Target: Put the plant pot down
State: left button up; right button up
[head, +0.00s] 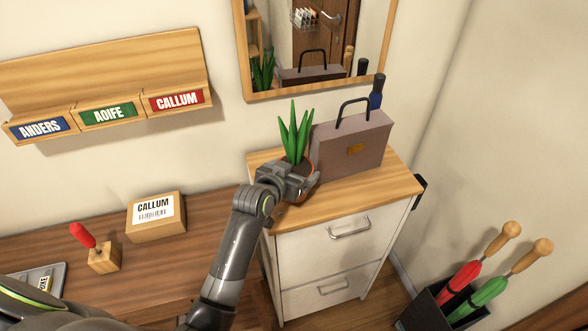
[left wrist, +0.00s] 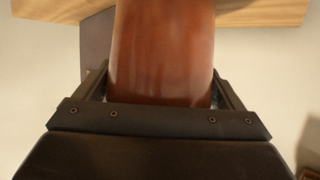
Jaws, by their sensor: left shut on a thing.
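The plant pot (head: 309,168) is reddish brown and holds a plant with upright green leaves (head: 294,134). It is at the left part of the wooden top of a white drawer cabinet (head: 384,187), just left of a grey-brown briefcase. My left gripper (head: 303,182) is shut on the pot from the front and hides most of it. In the left wrist view the pot (left wrist: 162,55) fills the space between the two fingers. I cannot tell whether the pot's base touches the cabinet top. My right gripper is not in view.
The briefcase (head: 352,146) stands close right of the pot, with a dark blue bottle (head: 377,92) behind it. A mirror (head: 246,60) hangs above. A lower table (head: 58,234) at left holds a box labelled CALLUM (head: 156,214). An umbrella stand (head: 436,312) is at lower right.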

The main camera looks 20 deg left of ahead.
pick_arm(q)
jog(key=shift+r, duration=0.1)
jog(key=o, duration=1.1)
jog(key=shift+o, duration=0.2)
jog(key=b+v, duration=0.1)
jog(key=v, duration=1.1)
jog(key=shift+b, duration=0.3)
